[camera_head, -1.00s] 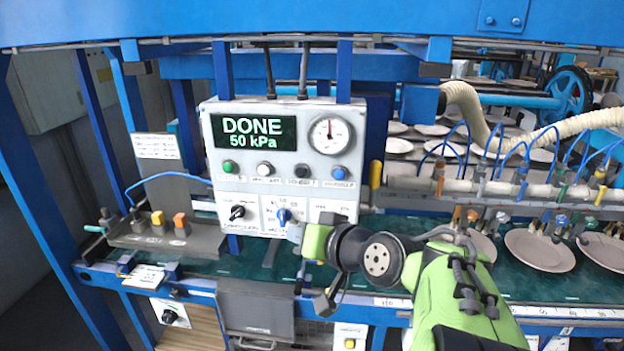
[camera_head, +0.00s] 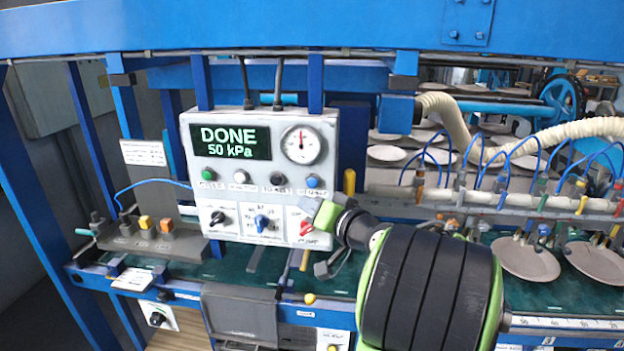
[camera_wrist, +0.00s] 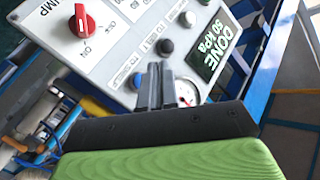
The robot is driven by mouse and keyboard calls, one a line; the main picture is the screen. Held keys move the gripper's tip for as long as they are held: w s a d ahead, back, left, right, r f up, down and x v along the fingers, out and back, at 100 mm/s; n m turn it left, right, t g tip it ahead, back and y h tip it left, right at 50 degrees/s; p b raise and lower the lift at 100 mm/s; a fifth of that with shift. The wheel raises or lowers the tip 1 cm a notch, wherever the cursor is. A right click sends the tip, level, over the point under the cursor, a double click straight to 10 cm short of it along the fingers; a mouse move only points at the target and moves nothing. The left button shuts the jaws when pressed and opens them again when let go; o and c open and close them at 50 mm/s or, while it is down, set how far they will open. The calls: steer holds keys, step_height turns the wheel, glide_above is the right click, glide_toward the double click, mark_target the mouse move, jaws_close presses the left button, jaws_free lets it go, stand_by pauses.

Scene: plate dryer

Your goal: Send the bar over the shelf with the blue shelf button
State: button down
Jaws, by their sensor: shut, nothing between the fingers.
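The blue shelf button (camera_head: 313,182) is the rightmost of a row of buttons on the white control panel (camera_head: 262,185). It also shows in the wrist view (camera_wrist: 136,81), just left of my closed fingers (camera_wrist: 154,84). My gripper (camera_head: 312,206) is shut and empty, in front of the panel just below the blue button in the head view. I cannot tell whether it touches the panel. The panel display (camera_head: 230,142) reads DONE, 50 kPa. A pale bar (camera_head: 500,200) with blue hoses and coloured valves runs across the right, over plates (camera_head: 525,259).
A red pump knob (camera_head: 306,228) sits right below my gripper, with a blue knob (camera_head: 262,222) and a black knob (camera_head: 218,218) beside it. A gauge (camera_head: 301,145) is above the buttons. Blue frame posts stand around the panel.

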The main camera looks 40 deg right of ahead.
mark_target(314, 192)
steer(key=shift+w+d+p, duration=0.3)
steer(key=shift+w+d, duration=0.4)
steer(key=shift+d, duration=0.25)
steer(key=shift+w+d+p, duration=0.25)
steer(key=shift+w+d, duration=0.45)
steer(key=shift+d, duration=0.2)
stand_by(0.6)
steer(key=shift+w+d, duration=0.3)
steer(key=shift+d, duration=0.05)
